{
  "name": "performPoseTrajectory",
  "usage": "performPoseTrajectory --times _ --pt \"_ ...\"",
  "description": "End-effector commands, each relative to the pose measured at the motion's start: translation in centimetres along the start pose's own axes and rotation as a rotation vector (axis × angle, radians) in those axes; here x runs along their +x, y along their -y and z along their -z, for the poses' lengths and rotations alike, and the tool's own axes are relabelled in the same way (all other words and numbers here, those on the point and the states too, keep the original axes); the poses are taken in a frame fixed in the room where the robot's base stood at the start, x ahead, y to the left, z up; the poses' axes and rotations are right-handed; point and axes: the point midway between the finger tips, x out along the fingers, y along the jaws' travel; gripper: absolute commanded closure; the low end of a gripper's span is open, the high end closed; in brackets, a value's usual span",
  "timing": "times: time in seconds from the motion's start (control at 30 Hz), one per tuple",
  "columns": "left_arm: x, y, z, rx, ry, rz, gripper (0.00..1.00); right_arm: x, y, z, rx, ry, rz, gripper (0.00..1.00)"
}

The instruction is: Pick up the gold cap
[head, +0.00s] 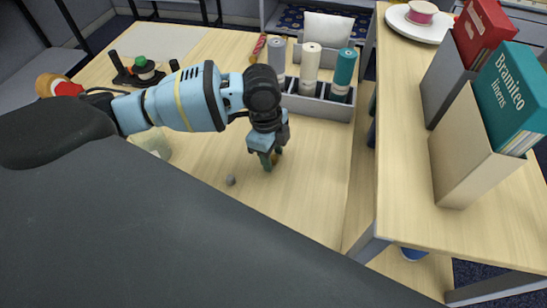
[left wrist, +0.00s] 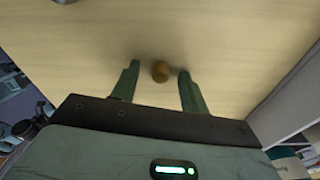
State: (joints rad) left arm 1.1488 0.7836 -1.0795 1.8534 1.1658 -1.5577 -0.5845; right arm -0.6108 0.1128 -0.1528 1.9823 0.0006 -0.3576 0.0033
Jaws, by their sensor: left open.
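The gold cap (left wrist: 160,71) is a small round brownish-gold piece on the pale wood table. In the left wrist view it lies between the tips of my left gripper's two green fingers, with a gap on each side. In the head view my left gripper (head: 271,162) points down at the table, and its fingers mostly hide the cap. My left gripper is open and holds nothing. My right gripper is not in view.
A small grey piece (head: 231,180) lies on the table left of my left gripper. A grey divided box (head: 318,107) with several rolls stands behind it. A higher wooden table (head: 405,130) with book boxes is at the right. A clear jar (head: 152,143) stands left.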

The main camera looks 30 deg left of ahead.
Motion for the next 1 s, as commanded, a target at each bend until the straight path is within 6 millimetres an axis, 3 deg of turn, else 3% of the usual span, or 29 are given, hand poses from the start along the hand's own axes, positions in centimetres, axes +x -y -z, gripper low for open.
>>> performPoseTrajectory --times 0.07,0.4,0.77,1.0 --pt "-0.1 0.0 0.0 0.0 0.0 0.001 0.57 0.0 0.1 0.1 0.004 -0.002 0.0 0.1" --pt "-0.1 0.0 0.0 0.0 0.0 0.0 1.0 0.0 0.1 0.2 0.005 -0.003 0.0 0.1" --pt "-0.2 0.0 0.0 0.0 0.0 0.001 1.0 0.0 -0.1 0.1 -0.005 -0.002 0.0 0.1" --pt "-2.0 0.1 0.2 0.001 -0.002 0.002 1.0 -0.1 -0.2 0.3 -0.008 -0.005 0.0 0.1"
